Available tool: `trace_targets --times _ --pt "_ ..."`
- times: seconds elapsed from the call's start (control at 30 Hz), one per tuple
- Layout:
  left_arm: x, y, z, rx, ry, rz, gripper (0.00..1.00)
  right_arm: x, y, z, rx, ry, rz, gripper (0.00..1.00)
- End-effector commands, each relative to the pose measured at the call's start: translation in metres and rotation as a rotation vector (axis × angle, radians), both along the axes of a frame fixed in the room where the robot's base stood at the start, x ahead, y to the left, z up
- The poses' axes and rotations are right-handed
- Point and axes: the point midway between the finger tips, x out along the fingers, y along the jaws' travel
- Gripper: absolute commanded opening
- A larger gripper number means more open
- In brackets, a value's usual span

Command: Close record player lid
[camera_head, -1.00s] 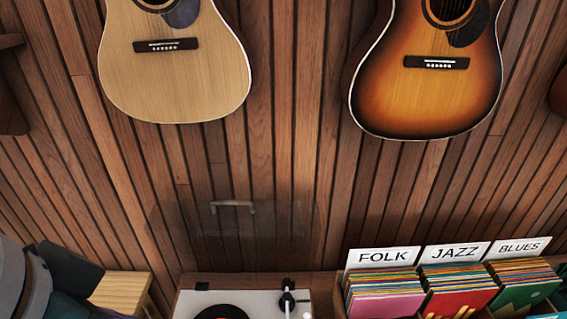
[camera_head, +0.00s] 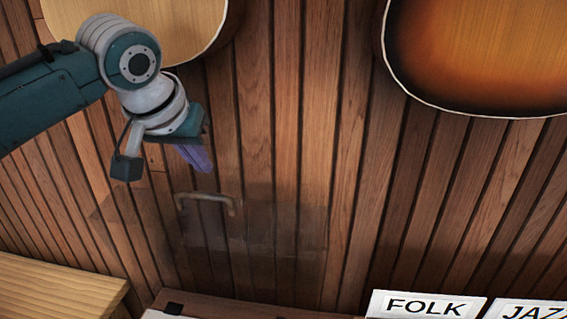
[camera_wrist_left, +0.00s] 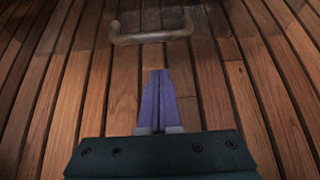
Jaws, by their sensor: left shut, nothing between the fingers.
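The record player's lid (camera_head: 275,235) is a clear panel standing open, upright against the wood wall in the head view. Its bar handle (camera_head: 205,197) is at the lid's upper edge and also shows in the left wrist view (camera_wrist_left: 150,37). The record player (camera_head: 230,306) shows only as a brown edge with a bit of white at the bottom of the head view. My left gripper (camera_head: 207,169) has purple fingers, shut and empty, just above the handle in the head view and apart from it. In the left wrist view its fingertips (camera_wrist_left: 160,73) point toward the handle. My right gripper is out of view.
Two guitars (camera_head: 140,25) (camera_head: 490,55) hang on the wall above. A wooden surface (camera_head: 60,290) is at lower left. FOLK (camera_head: 425,305) and JAZZ (camera_head: 530,310) record signs stand at lower right. The wall area right of the lid is clear.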

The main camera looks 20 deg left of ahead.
Motion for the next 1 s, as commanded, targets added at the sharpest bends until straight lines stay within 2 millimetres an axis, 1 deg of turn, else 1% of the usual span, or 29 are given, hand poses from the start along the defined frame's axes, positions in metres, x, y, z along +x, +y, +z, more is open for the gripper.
trace_targets --times 0.1,0.3,0.33,0.4,0.6,0.77,1.0 --pt "0.01 0.002 -0.015 0.001 0.001 0.001 0.0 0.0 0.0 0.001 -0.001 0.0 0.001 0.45" --pt "0.023 0.005 -0.036 0.0 0.001 0.0 0.0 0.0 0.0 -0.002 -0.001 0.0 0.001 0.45" --pt "0.018 0.005 -0.031 0.002 0.002 -0.002 0.0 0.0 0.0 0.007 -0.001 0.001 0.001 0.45" --pt "0.009 0.002 -0.028 0.003 0.002 -0.004 0.0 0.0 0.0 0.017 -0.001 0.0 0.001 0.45" --pt "-0.011 -0.003 -0.029 0.002 0.002 -0.003 0.0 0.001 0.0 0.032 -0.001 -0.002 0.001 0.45" --pt "-0.017 -0.005 -0.03 0.002 -0.001 -0.004 0.0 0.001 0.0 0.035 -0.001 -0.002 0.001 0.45" --pt "-0.017 -0.005 -0.031 0.001 -0.001 -0.003 0.0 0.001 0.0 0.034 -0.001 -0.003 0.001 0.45"
